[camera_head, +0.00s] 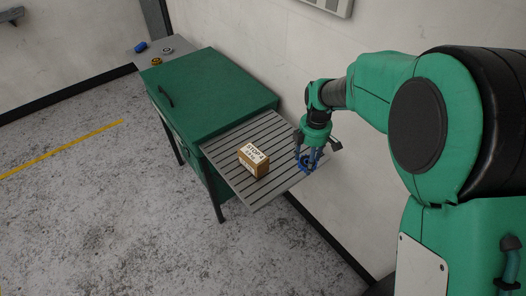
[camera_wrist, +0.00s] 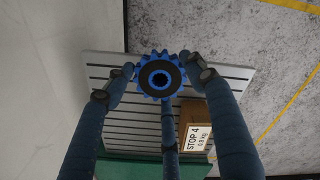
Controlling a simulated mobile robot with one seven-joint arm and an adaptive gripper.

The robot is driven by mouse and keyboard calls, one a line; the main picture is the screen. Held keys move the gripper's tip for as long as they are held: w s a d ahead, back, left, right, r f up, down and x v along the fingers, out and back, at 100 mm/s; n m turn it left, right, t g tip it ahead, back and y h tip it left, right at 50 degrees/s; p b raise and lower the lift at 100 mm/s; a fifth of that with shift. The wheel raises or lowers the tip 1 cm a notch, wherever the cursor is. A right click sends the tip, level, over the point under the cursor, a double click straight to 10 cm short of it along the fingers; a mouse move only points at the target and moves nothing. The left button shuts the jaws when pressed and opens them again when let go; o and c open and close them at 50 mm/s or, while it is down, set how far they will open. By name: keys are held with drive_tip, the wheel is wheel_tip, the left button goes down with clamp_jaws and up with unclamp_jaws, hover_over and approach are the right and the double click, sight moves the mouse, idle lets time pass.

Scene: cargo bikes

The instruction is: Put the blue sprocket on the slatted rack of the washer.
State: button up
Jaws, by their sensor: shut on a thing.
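The blue sprocket (camera_head: 306,165) is held in my gripper (camera_head: 309,158), over the right end of the slatted rack (camera_head: 262,132) in the head view. In the wrist view the sprocket (camera_wrist: 160,75) shows face-on with a dark centre, and the fingers of my gripper (camera_wrist: 163,82) close around its rim. The grey slatted rack (camera_wrist: 225,72) lies behind it, its outer edge near the sprocket. The gap between sprocket and rack cannot be judged. The rack juts from the green washer (camera_head: 212,85).
A cardboard box (camera_head: 253,160) marked "STOP 4" stands mid-rack, left of my gripper. The wall (camera_head: 330,70) runs close along the rack's far side. A grey surface (camera_head: 150,58) behind the washer carries a blue item (camera_head: 140,48) and small round parts. Bare slats lie around the box.

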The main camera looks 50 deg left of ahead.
drive_tip(key=f+n, duration=0.1)
drive_tip(key=s+a+f+n, duration=0.1)
drive_tip(key=f, duration=0.1)
drive_tip(key=s+f+n, duration=0.1)
drive_tip(key=f+n, duration=0.1)
drive_tip(key=shift+s+a+f, duration=0.1)
drive_tip(key=shift+s+a, duration=0.15)
drive_tip(key=shift+a, duration=0.05)
drive_tip(key=b, duration=0.1)
hover_over(292, 151)
drive_tip(key=shift+s+d+f, duration=0.3)
drive_tip(key=shift+d+f, duration=0.15)
drive_tip(key=shift+f, duration=0.3)
drive_tip(key=shift+w+a, duration=0.35)
drive_tip(key=shift+a, duration=0.15)
drive_tip(key=shift+f+b, duration=0.6)
drive_tip(key=shift+f, duration=1.15)
drive_tip(key=o, duration=1.5)
drive_tip(key=shift+f, duration=0.15)
